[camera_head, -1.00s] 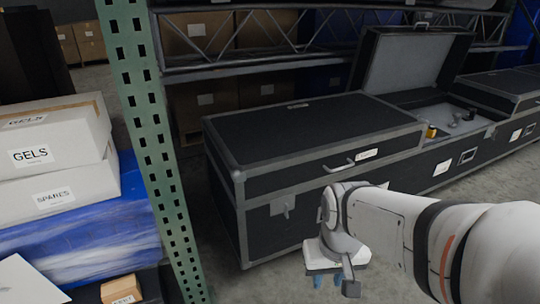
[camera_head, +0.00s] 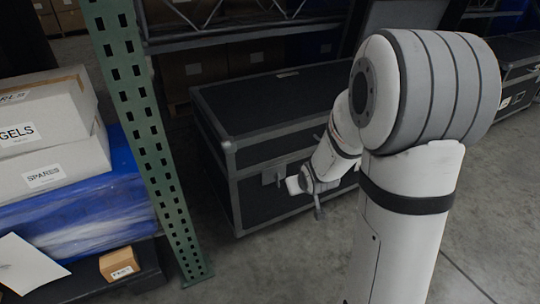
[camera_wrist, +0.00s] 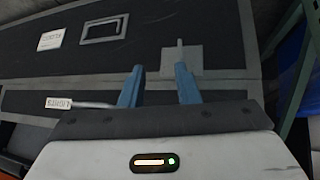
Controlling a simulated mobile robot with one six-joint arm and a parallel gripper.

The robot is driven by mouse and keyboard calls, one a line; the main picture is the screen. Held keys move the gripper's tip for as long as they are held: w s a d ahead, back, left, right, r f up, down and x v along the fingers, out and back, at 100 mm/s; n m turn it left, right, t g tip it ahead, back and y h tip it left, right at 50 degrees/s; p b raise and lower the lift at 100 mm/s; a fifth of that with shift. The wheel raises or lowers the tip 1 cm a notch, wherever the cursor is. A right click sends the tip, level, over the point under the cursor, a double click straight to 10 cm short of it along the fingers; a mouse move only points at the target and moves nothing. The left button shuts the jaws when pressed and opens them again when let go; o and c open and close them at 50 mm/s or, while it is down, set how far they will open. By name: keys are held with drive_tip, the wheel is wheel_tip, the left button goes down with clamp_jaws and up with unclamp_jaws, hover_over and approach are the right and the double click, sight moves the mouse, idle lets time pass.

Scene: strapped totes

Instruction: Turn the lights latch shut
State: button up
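The latch (camera_wrist: 181,60) is a grey plate with a thin lever on the front of a black, grey-edged case (camera_wrist: 215,50). In the wrist view the lever points up the picture, square to the case's grey edge strip. In the head view the latch (camera_head: 272,177) is on the case front, left of my gripper (camera_head: 298,185). My gripper's two blue fingers (camera_wrist: 158,80) are apart with nothing between them. The right finger overlaps the plate's lower edge in the wrist view; I cannot tell whether it touches.
A bar handle (camera_wrist: 95,104) and a recessed handle (camera_wrist: 104,28) are on the case. A green perforated rack post (camera_head: 150,150) stands left of it, beside boxes (camera_head: 45,150) on blue wrap. Floor in front is clear.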

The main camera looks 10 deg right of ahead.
sight(279, 179)
drive_tip(key=w+a+f+n+t+y+p, duration=0.2)
drive_tip(key=w+f+t+y, duration=0.4)
drive_tip(key=w+f+t, duration=0.3)
drive_tip(key=b+x, duration=0.1)
drive_tip(key=x, duration=0.3)
drive_tip(key=f+b+x, duration=0.1)
drive_tip(key=x, duration=0.1)
drive_tip(key=shift+a+b, duration=0.1)
drive_tip(key=shift+b, duration=0.25)
drive_tip(key=shift+c, duration=0.3)
clamp_jaws()
